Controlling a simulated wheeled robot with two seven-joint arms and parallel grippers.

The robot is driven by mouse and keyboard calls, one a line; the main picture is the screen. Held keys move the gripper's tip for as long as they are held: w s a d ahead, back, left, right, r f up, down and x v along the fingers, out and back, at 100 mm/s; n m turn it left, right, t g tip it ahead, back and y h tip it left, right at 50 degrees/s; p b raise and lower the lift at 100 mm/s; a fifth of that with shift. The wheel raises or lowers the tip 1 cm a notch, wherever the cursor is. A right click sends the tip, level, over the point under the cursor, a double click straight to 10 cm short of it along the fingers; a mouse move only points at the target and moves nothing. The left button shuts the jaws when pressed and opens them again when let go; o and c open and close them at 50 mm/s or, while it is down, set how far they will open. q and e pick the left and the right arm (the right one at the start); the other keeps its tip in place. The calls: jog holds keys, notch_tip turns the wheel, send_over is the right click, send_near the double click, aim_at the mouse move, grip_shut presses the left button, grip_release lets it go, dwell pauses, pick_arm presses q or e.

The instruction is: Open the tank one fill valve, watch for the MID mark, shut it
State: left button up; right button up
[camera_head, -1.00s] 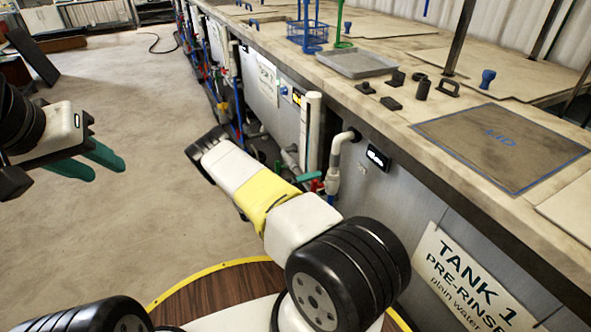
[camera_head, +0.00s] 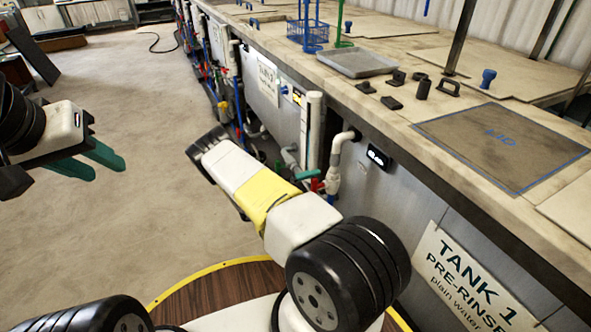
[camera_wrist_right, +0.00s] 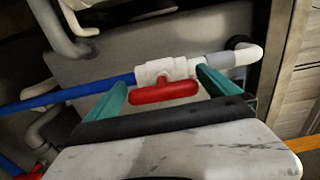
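The red valve handle (camera_wrist_right: 163,91) sits on a white valve body (camera_wrist_right: 165,69) in the right wrist view, lying roughly along the pipe line. My right gripper (camera_wrist_right: 160,88) is open, its green fingers on either side of the handle; I cannot tell if they touch it. In the head view the red handle (camera_head: 317,185) shows small beside my right arm. The tank one sign (camera_head: 467,280) hangs on the tank's front. The MID mark (camera_head: 500,137) shows in blue lettering on the blue-outlined tank top. My left gripper (camera_head: 106,164) is open and empty over the floor.
A small dark display (camera_head: 377,157) is on the tank front near the white pipe (camera_head: 335,165). A blue pipe (camera_wrist_right: 65,94) runs left of the valve. A grey tray (camera_head: 357,63) and a blue basket (camera_head: 308,36) stand on the counter.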

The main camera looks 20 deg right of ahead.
jog(key=a, duration=0.7)
jog(key=shift+s+a, duration=0.3)
jog(key=shift+a, duration=0.1)
jog(key=s+a+r+m+g+y, duration=0.1)
jog(key=s+r+m+y, duration=0.25)
jog(key=r+m, duration=0.45)
jog(key=s+a+r+m+g+y, duration=0.2)
jog(key=r+m+y, duration=0.35)
jog(key=r, duration=0.35)
jog(key=s+a+r+m+g+y, duration=0.1)
jog(key=s+r+m+y, duration=0.2)
jog(key=r+m, duration=0.55)
jog(key=s+a+r+m+t+y, duration=0.4)
jog(key=s+r+m, duration=0.3)
jog(key=s+r, duration=0.1)
jog(key=s+a+r+m+t+y, duration=0.4)
jog(key=s+r+m, duration=0.3)
jog(key=s+r, duration=0.2)
jog(key=shift+s+a+r+m+t, duration=0.3)
jog(key=shift+a+r, duration=0.1)
jog(key=shift+r, duration=0.3)
dwell(2.0)
